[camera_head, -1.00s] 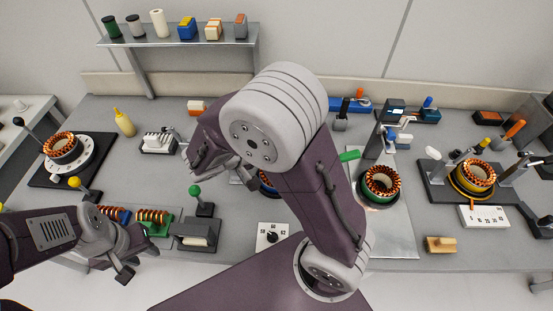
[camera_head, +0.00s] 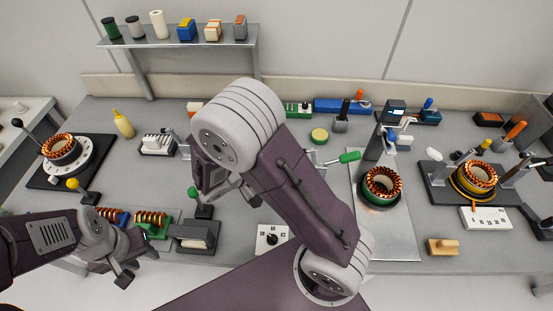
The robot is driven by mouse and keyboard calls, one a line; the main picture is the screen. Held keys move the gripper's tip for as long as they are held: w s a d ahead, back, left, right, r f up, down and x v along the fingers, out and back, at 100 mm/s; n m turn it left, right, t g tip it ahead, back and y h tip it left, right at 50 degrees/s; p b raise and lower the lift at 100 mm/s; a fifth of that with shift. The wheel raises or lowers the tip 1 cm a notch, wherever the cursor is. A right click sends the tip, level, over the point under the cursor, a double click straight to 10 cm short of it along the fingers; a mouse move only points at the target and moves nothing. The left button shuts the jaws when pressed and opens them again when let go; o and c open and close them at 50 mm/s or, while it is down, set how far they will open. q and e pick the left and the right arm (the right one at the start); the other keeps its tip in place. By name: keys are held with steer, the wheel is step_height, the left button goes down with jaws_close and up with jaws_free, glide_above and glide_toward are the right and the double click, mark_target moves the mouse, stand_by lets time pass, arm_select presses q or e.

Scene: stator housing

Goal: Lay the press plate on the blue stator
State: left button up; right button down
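I cannot pick out the press plate for certain in this view. My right gripper (camera_head: 213,190) hangs under the big grey wrist, left of the bench's middle, close to a green-knobbed lever (camera_head: 203,205). Its fingertips are mostly covered, so I cannot tell whether it holds anything. My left gripper (camera_head: 137,265) is at the front left, low near the bench edge. Its fingers are apart with nothing between them. A green-based stator (camera_head: 383,184) stands on a metal plate right of my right arm.
A yellow-based stator (camera_head: 475,177) stands at the right, another stator (camera_head: 62,150) on a white dial at the left. A round yellow-topped piece (camera_head: 319,135) lies behind my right arm.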

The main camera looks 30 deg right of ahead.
steer(key=shift+f+b, duration=0.5)
steer(key=shift+b, duration=0.1)
steer(key=c, duration=1.4)
jaws_free()
